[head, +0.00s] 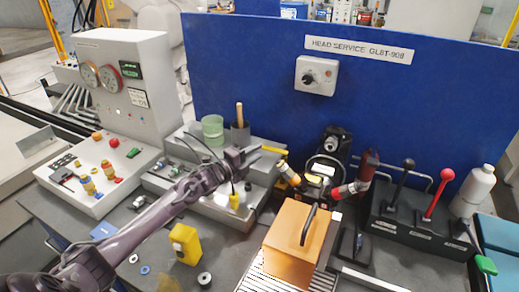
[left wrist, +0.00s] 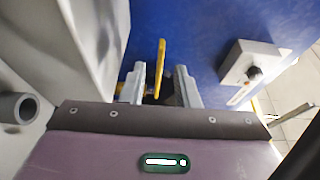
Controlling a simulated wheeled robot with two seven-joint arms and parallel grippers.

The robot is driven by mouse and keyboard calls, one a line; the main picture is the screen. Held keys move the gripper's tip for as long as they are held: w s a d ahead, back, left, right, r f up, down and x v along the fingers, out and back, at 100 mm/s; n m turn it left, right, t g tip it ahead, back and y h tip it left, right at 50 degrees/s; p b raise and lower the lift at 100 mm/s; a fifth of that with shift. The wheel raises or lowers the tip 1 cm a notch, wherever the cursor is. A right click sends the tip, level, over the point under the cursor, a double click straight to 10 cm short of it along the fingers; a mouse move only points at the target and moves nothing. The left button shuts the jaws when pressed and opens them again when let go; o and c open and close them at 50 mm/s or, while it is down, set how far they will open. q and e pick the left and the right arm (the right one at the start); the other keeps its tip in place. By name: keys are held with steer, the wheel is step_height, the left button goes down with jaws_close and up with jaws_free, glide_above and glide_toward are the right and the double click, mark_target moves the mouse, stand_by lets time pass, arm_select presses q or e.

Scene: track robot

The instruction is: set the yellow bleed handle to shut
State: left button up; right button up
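The yellow bleed handle (head: 273,150) is a thin yellow bar in front of the blue panel, just beyond the tip of my left gripper in the head view. My left gripper (head: 252,155) reaches towards it from the left. In the left wrist view, the yellow bar (left wrist: 160,62) shows between the two grey fingers of my left gripper (left wrist: 160,88), with a gap on each side. The fingers are apart and hold nothing. The handle's lower end and its mount are hidden or dark.
A blue panel (head: 230,80) with a grey knob box (head: 316,75) stands behind. Yellow-banded (head: 288,173) and red (head: 367,170) fittings are right of the handle. An orange block (head: 290,245), yellow block (head: 186,244), green cup (head: 212,130) and lever box (head: 415,222) crowd the bench.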

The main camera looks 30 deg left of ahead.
arm_select(q)
steer(key=shift+x, duration=1.15)
steer(key=shift+c, duration=0.5)
jaws_close()
